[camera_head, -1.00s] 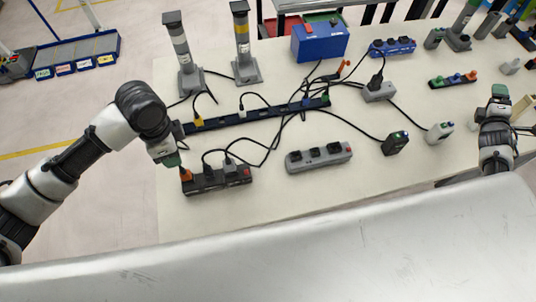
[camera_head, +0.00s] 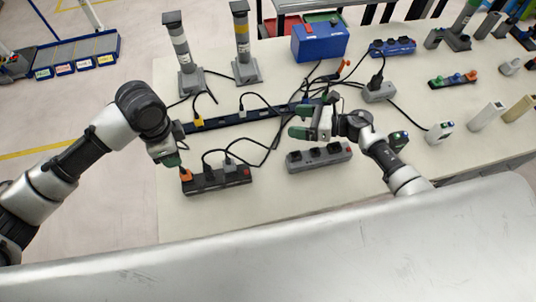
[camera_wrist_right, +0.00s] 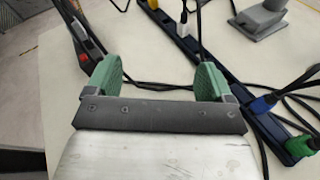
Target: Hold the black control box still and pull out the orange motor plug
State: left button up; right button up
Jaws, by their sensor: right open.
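The black control box (camera_head: 217,180) lies on the table at the lower left in the head view; its end with a red switch also shows at the upper left in the right wrist view (camera_wrist_right: 78,38). The orange motor plug (camera_head: 186,175) sits at the box's left end, partly covered by my left gripper (camera_head: 172,161). Whether the left fingers are open, shut or touching the plug cannot be told. My right gripper (camera_head: 298,122) is open and empty, with green fingers apart also in the right wrist view (camera_wrist_right: 157,78). It is above the table, right of the box.
A grey power strip (camera_head: 319,158) lies right of the box. A long dark strip (camera_head: 240,117) with plugs lies behind it. Black cables loop between them. A blue case (camera_head: 320,42) and two striped posts (camera_head: 243,45) stand at the back. The table front is clear.

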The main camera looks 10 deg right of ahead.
aim_at(237, 169)
jog(key=s+a+n+g, duration=0.2)
jog(key=a, duration=0.1)
jog(key=s+a+f+n+g, duration=0.1)
jog(key=s+a+n+g, duration=0.1)
jog(key=s+a+n, duration=0.1)
jog(key=s+a+f+n+g, duration=0.1)
jog(key=s+a+n+g, duration=0.1)
jog(key=s+a+g, duration=0.1)
jog(key=shift+a+f+n, duration=0.25)
jog(key=shift+a+n, duration=0.05)
jog(key=shift+a, duration=0.5)
jog(key=shift+g, duration=0.3)
jog(key=x, duration=1)
jog(key=shift+a+f, duration=0.3)
pick_arm(q)
jog(key=shift+c, duration=0.2)
pick_arm(e)
jog(key=c, duration=1.1)
